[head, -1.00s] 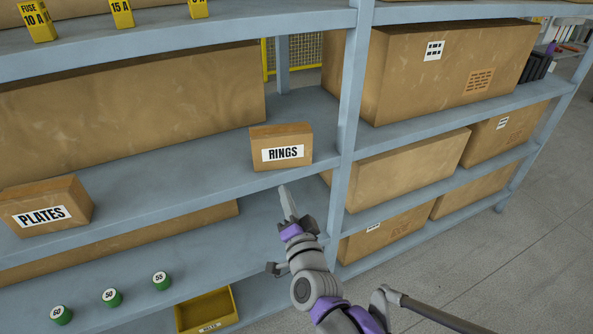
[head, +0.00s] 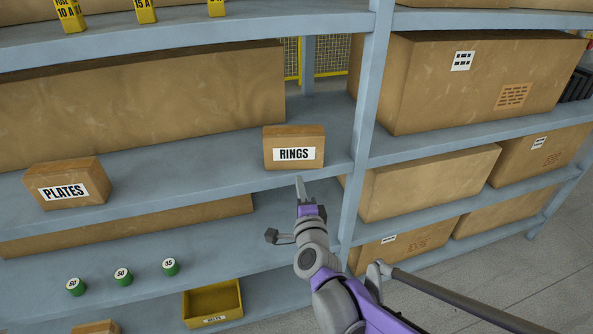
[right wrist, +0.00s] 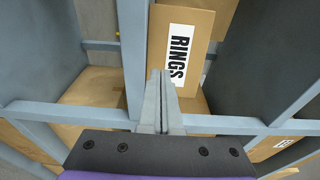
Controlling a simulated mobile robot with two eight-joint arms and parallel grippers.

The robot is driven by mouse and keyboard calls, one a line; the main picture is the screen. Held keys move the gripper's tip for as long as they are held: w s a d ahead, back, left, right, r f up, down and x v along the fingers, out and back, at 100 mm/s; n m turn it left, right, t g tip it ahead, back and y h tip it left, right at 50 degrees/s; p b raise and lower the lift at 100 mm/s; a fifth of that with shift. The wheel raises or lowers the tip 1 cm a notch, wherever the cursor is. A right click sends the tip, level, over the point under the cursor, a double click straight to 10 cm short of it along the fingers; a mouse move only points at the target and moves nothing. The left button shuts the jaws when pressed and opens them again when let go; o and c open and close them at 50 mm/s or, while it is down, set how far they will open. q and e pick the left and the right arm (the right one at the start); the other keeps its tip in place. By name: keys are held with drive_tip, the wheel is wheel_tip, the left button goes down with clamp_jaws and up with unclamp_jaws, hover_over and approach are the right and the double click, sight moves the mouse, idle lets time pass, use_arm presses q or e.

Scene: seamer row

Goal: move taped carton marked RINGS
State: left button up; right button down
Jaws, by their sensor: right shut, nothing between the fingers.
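The RINGS carton (head: 294,147) is a small brown box with a white label, standing on the middle shelf close to the grey upright post. My right gripper (head: 300,184) is just in front of and below the carton, at the shelf's front edge. Its fingers are closed together with nothing between them. In the right wrist view the carton (right wrist: 182,45) lies beyond the fingertips (right wrist: 160,75), its label turned sideways. I cannot tell whether the fingertips touch it. My left gripper is not in view.
The PLATES carton (head: 67,183) stands farther left on the same shelf (head: 190,175). A grey post (head: 368,110) rises right of the RINGS carton. Large cartons stand behind and right. A yellow bin (head: 213,302) and green round items (head: 122,276) sit below. Shelf between the labelled cartons is clear.

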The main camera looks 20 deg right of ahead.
sight(295, 163)
drive_tip(key=shift+w+d, duration=0.2)
drive_tip(key=shift+w, duration=1.4)
drive_tip(key=shift+w+d, duration=0.2)
drive_tip(key=shift+w, duration=1.35)
drive_tip(key=shift+w+d, duration=0.2)
drive_tip(key=shift+w, duration=1.25)
drive_tip(key=shift+s, duration=0.1)
